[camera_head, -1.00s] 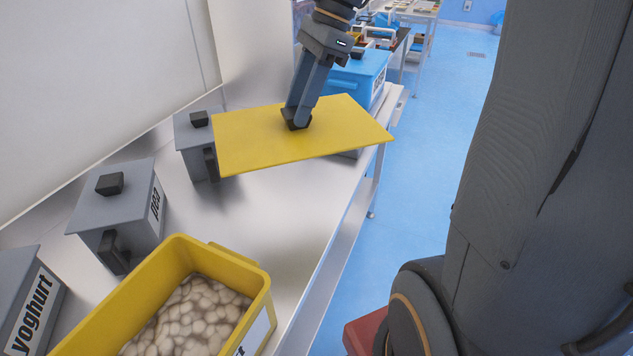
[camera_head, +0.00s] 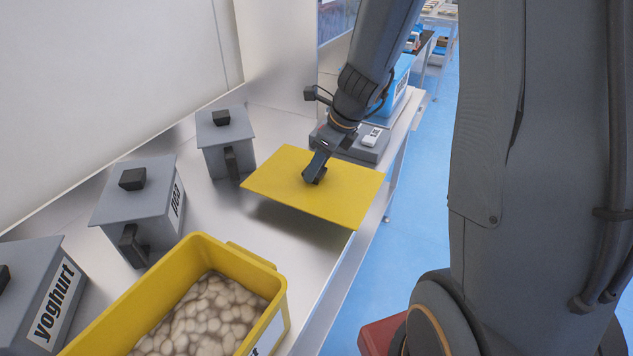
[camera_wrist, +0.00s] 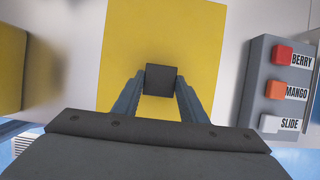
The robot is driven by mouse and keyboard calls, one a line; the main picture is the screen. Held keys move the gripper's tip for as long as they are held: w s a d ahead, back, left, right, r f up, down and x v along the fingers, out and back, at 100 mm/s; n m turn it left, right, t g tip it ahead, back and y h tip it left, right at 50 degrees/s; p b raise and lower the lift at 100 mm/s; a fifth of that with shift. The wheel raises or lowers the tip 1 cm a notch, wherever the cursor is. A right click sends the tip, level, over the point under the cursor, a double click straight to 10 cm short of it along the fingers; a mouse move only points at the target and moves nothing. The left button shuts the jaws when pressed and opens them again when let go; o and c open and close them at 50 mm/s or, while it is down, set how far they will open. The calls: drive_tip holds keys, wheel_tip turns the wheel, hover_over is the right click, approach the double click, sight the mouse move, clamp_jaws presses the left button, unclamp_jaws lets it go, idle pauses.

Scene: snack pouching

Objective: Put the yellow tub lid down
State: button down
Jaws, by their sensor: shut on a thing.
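The yellow tub lid (camera_head: 280,188) is a flat rectangular sheet with a dark block knob. My gripper (camera_head: 315,176) is shut on that knob from above. The lid hangs close above the steel counter, with a shadow under its near left edge; I cannot tell if any edge touches. In the wrist view the lid (camera_wrist: 125,50) lies beneath my gripper (camera_wrist: 161,82), whose fingers clasp the knob from both sides. The open yellow tub (camera_head: 270,262), full of pale rounded pieces, stands nearer on the counter, apart from the lid.
Grey lidded containers stand along the left: one marked yoghurt (camera_head: 35,300), a middle one (camera_head: 140,215) and a far one (camera_head: 226,145). A grey panel (camera_wrist: 262,80) with berry, mango and slide labels lies right of the lid in the wrist view. A blue box (camera_head: 401,88) stands beyond.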

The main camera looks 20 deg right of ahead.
sight(321, 172)
drive_tip(key=shift+f+b, duration=0.35)
drive_tip(key=shift+f, duration=1.8)
drive_tip(key=shift+f, duration=0.15)
drive_tip(key=c, duration=1.1)
unclamp_jaws()
